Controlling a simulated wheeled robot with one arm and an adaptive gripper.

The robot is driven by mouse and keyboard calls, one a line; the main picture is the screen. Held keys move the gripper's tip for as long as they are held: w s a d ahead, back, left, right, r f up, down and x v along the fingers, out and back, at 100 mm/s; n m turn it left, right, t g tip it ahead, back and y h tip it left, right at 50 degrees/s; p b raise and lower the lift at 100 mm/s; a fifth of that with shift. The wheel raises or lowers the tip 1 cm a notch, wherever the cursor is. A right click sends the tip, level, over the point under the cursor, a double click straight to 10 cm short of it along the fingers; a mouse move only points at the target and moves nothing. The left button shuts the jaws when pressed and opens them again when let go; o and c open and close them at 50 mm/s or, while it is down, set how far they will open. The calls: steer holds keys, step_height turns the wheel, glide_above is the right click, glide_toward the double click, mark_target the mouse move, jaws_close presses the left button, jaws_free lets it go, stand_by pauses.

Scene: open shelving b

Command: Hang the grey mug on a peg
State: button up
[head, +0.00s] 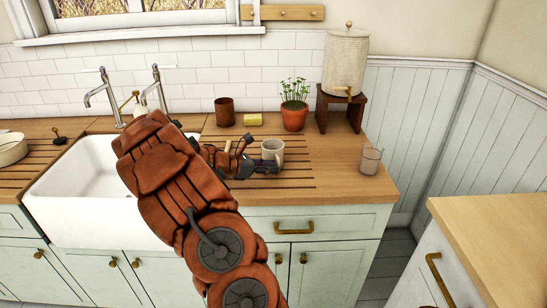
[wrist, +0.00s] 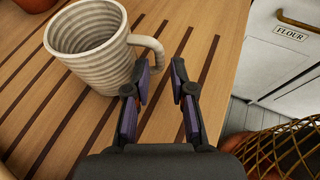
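The grey mug (head: 272,148) stands upright on the grooved wooden counter in the head view. In the wrist view the mug (wrist: 90,42) is ribbed and empty, with its handle toward the upper middle. In the head view my gripper (head: 270,165) is low beside the mug. The wooden peg rail (head: 283,13) is on the wall above the tiles, beside the window, with small pegs.
A clear glass (head: 371,160) stands near the counter's right end. A potted plant (head: 294,116), a brown cup (head: 224,112), a yellow block (head: 252,120) and a dispenser (head: 345,60) on a stand are behind. The white sink (head: 75,195) and taps are left. A wire basket (wrist: 290,145) is lower right in the wrist view.

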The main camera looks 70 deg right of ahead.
steer(key=shift+p+x, duration=0.35)
steer(key=shift+x, duration=1.4)
steer(key=shift+r, duration=0.1)
jaws_close()
